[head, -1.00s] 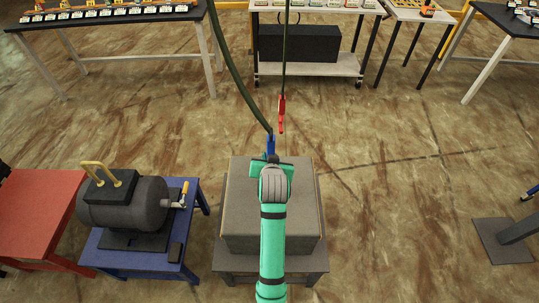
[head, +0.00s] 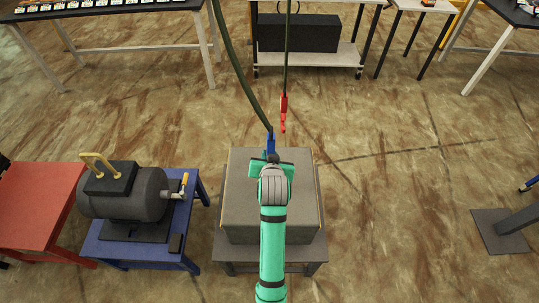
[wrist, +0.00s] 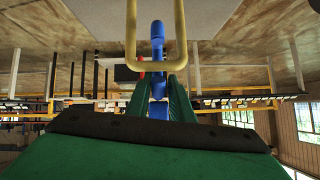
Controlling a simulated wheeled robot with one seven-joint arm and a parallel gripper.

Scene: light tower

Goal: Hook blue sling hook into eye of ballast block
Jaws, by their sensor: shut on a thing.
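The grey ballast block (head: 240,205) sits on a low dark stand; its grey face also shows at the top of the wrist view (wrist: 205,15). Its tan eye (wrist: 131,35) is a U-shaped loop in the wrist view; my arm hides it in the head view. The blue sling hook (head: 270,143) hangs from a dark green sling at the block's far edge. My gripper (wrist: 160,95) is shut on the hook (wrist: 158,38). In the wrist view the hook's end shows within the loop's outline, and the loop's bar crosses it. I cannot tell whether it passes through.
A red hook (head: 283,113) hangs on another sling just right of the blue one. A blue table (head: 115,248) with a dark drum (head: 125,195) stands left, beside a red table (head: 38,205).

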